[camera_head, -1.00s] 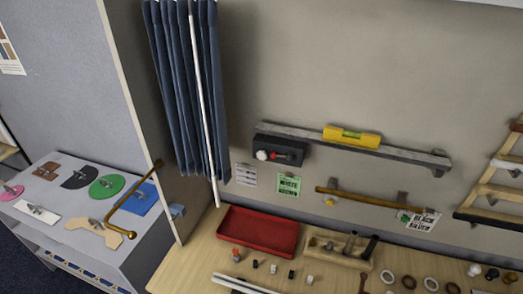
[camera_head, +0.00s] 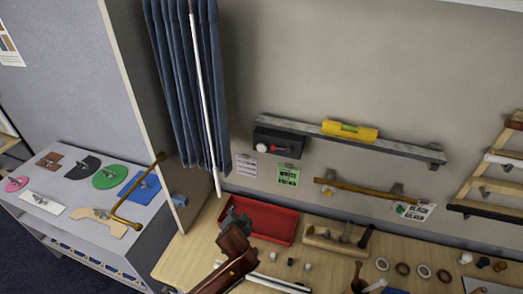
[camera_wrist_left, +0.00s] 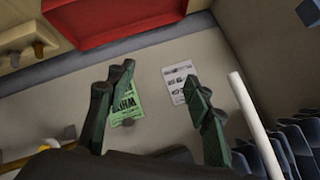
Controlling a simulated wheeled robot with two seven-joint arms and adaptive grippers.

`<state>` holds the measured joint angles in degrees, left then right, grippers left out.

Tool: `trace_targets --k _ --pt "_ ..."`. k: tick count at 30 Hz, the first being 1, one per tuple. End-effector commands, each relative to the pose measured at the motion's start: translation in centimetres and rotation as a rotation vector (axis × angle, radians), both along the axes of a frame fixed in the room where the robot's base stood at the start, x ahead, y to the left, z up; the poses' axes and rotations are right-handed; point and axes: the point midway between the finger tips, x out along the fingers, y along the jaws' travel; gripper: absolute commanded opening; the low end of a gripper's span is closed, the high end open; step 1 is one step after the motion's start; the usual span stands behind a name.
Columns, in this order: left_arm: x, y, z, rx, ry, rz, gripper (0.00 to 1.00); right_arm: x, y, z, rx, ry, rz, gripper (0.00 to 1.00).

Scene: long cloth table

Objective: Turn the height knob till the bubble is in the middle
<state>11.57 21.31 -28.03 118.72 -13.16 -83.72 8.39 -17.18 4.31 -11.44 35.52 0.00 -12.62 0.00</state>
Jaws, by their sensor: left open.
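The yellow spirit level (camera_head: 350,131) lies on a long grey bar (camera_head: 400,149) on the back wall. Its green vial shows, but the bubble's place is too small to tell. A dark box (camera_head: 281,141) at the bar's left end carries a round white part (camera_head: 261,147) and a red part (camera_head: 277,149); I cannot tell which is the height knob. My left gripper (camera_head: 236,219) is over the red tray, below the box and apart from it. In the left wrist view its fingers (camera_wrist_left: 160,78) are spread and empty. My right gripper is not in view.
A red tray (camera_head: 270,221) and a wooden holder (camera_head: 330,245) stand on the table below. A brass rod (camera_head: 362,190) is mounted under the bar. A blue curtain (camera_head: 185,90) with a white pole (camera_head: 205,110) hangs left of the box. A green sign (camera_head: 288,176) is below it.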

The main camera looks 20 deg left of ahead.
Motion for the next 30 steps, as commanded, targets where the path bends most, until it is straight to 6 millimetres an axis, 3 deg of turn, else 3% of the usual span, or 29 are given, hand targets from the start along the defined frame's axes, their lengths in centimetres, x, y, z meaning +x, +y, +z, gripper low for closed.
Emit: trace_targets --k 1,6,9,12,17,30 --pt "2.9 -0.8 2.9 0.056 -0.06 -0.023 0.47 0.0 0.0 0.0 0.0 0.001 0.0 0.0" --pt "9.6 -2.9 11.3 0.206 -0.229 -0.063 0.47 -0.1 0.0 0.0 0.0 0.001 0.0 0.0" --pt "12.0 -3.7 15.3 0.27 -0.303 -0.072 0.47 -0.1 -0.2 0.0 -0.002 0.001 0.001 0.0" --pt "13.4 -4.1 17.8 0.31 -0.349 -0.075 0.47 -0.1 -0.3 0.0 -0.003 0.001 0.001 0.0" --pt "14.6 -4.2 19.2 0.336 -0.374 -0.075 0.47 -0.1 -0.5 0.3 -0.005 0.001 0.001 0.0" --pt "20.3 -2.6 17.9 0.335 -0.375 -0.076 0.47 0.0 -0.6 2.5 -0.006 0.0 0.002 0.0"
